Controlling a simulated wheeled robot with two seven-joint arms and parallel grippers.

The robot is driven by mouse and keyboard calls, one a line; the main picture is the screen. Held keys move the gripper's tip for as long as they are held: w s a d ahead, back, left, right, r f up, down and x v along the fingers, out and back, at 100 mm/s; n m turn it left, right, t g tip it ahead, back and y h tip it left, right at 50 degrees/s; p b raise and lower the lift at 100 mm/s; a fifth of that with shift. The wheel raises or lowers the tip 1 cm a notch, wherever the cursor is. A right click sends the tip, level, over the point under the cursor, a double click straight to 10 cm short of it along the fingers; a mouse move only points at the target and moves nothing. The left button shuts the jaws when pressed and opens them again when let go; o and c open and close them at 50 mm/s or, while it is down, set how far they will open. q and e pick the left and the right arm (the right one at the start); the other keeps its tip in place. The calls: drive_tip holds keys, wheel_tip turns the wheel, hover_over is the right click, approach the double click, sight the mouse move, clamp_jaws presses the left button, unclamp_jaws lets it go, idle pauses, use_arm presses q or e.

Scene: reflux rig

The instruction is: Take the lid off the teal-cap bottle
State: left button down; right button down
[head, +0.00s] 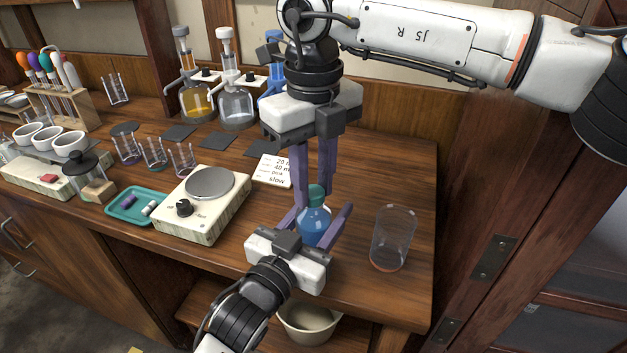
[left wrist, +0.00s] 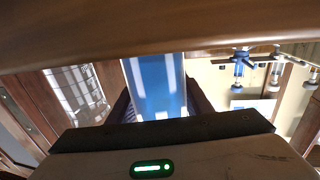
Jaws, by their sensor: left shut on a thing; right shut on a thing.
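The bottle of blue liquid (head: 313,226) stands upright near the front right of the wooden bench. Its teal cap (head: 316,198) sits at the top of the bottle, and I see no clear gap between them. My left gripper (head: 322,219) reaches in from the front and is shut on the bottle's body. The left wrist view shows the blue bottle (left wrist: 156,85) between the dark fingers. My right gripper (head: 314,190) comes down from above and is shut on the teal cap, its fingers partly hiding it.
An empty glass beaker (head: 394,238) stands right of the bottle. A hotplate (head: 207,204) and a teal tray (head: 130,206) are to the left. A white note card (head: 272,170) lies behind. Dispenser bottles (head: 236,98) stand at the back. A bowl (head: 308,325) is on the shelf below.

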drive_tip(key=n, duration=0.3)
drive_tip(key=shift+n, duration=0.4)
drive_tip(key=c, duration=1.4)
unclamp_jaws()
drive_tip(key=shift+r, duration=2.35)
drive_tip(key=shift+c, duration=0.6)
drive_tip(key=m, duration=0.2)
drive_tip(key=r+m, duration=0.1)
drive_tip(key=m, duration=0.2)
drive_tip(key=shift+r+m, duration=0.4)
drive_tip(key=m, duration=0.2)
drive_tip(key=r+m, duration=0.1)
drive_tip(key=m, duration=0.1)
drive_tip(key=shift+r, duration=0.15)
drive_tip(key=shift+m, duration=0.3)
drive_tip(key=shift+f, duration=3.95)
